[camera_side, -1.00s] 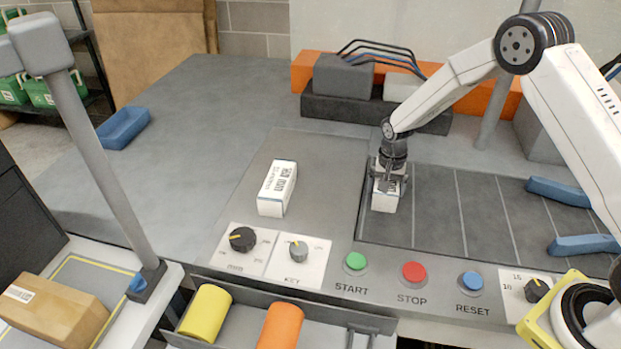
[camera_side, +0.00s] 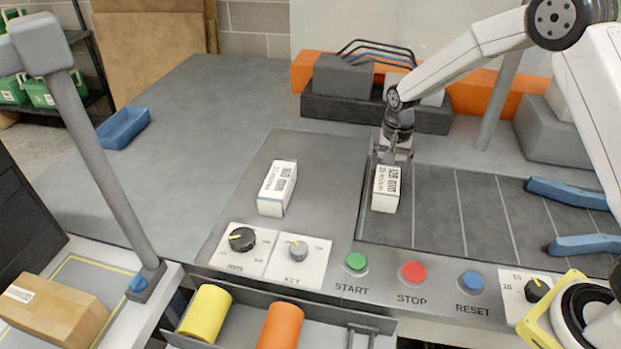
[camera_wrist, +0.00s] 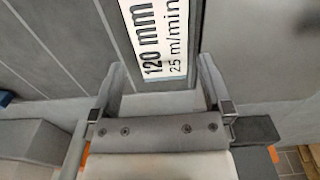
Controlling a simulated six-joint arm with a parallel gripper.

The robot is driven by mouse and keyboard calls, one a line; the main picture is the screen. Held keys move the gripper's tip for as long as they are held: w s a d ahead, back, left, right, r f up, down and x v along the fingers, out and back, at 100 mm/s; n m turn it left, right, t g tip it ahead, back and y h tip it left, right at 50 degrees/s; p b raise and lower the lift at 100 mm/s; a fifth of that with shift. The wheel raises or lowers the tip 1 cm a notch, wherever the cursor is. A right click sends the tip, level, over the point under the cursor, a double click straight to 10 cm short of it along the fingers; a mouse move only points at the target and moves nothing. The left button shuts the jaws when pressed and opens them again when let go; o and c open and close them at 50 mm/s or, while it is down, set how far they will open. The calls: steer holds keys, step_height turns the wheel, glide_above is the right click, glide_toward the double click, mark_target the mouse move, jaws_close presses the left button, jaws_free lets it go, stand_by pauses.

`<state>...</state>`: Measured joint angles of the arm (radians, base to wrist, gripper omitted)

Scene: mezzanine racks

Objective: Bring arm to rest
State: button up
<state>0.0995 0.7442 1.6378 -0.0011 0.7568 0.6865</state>
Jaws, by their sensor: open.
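My gripper (camera_side: 391,157) is open, just behind and above a white box (camera_side: 386,190) at the left end of the dark lined panel. In the wrist view my gripper (camera_wrist: 157,75) has its two fingers spread wide, with nothing held between them. The box's label (camera_wrist: 155,40) reads "120 mm, 25 m/min" in that view, beyond the fingertips. A second white box (camera_side: 277,187) stands on the grey plate to the left, apart from my gripper.
Along the front edge are two knobs (camera_side: 241,239), a green START button (camera_side: 356,262), a red STOP button (camera_side: 413,272) and a blue RESET button (camera_side: 472,281). Dark and grey blocks with cables (camera_side: 345,77) stand behind my gripper.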

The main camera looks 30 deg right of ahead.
stand_by(0.5)
steer(key=shift+s+a+r, duration=0.2)
steer(key=shift+s+r, duration=0.2)
steer(key=shift+s, duration=0.05)
steer(key=s+a+r+n+t, duration=0.1)
steer(key=s+r+n, duration=0.1)
steer(key=s, duration=0.4)
steer(key=s+a+r+n, duration=0.1)
steer(key=s+a+n, duration=0.1)
steer(key=s+n, duration=0.2)
steer(key=s+a+r+n+t, duration=0.1)
steer(key=s+r+n, duration=0.1)
steer(key=s, duration=0.8)
steer(key=shift+a+r+n+t, duration=0.25)
steer(key=shift+r+n+t, duration=0.1)
steer(key=shift+n, duration=0.15)
